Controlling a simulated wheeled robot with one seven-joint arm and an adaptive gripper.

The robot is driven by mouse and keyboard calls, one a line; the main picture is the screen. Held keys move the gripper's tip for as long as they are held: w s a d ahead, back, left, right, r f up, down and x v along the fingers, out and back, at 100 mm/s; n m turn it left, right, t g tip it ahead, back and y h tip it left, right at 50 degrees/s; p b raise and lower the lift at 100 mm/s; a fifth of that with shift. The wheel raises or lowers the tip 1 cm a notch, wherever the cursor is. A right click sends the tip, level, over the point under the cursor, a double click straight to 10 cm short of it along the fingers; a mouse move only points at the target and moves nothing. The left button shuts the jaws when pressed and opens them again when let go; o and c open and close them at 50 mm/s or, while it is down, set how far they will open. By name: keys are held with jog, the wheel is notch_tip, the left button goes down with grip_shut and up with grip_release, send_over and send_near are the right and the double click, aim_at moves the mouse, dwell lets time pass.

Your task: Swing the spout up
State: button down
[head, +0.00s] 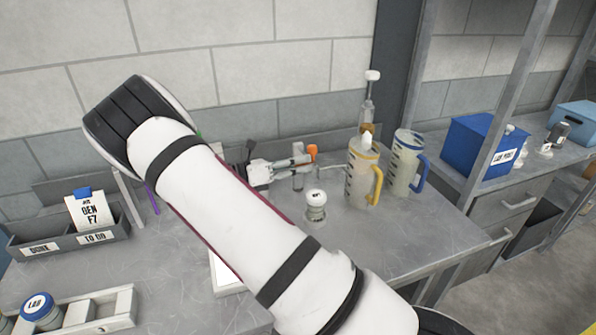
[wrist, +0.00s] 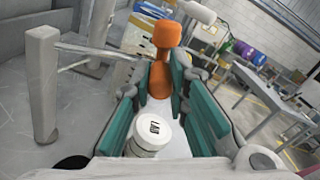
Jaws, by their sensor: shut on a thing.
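An orange piece (head: 312,151) shows at the tips of my gripper (head: 303,161), in front of the yellow-handled jug (head: 362,175). A thin pale spout (head: 331,168) runs from near it toward that jug. In the wrist view the orange piece (wrist: 166,38) has a blocky top and a rounded lower part. The teal pads of my gripper (wrist: 167,77) close on both sides of the lower part. The top stands out above the pads. The exact join of the orange piece to the spout is hidden.
A white-capped jar (head: 315,204) stands just below my gripper; its lid (wrist: 151,130) also shows in the wrist view. A grey post (wrist: 43,80) stands to the left there. A blue-handled jug (head: 405,165) stands right of the yellow-handled one. The bench's right front is clear.

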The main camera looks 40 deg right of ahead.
jog(key=w+d+r+n+b, duration=0.1)
jog(key=w+r+n+b, duration=0.2)
jog(key=r+n, duration=0.4)
jog(key=shift+w+d+n, duration=0.15)
jog(key=shift+w+n, duration=0.25)
jog(key=shift+w, duration=0.5)
jog(key=c, duration=1.5)
grip_release()
jog(key=shift+c, duration=0.2)
jog(key=shift+w, duration=0.1)
jog(key=v, duration=1.2)
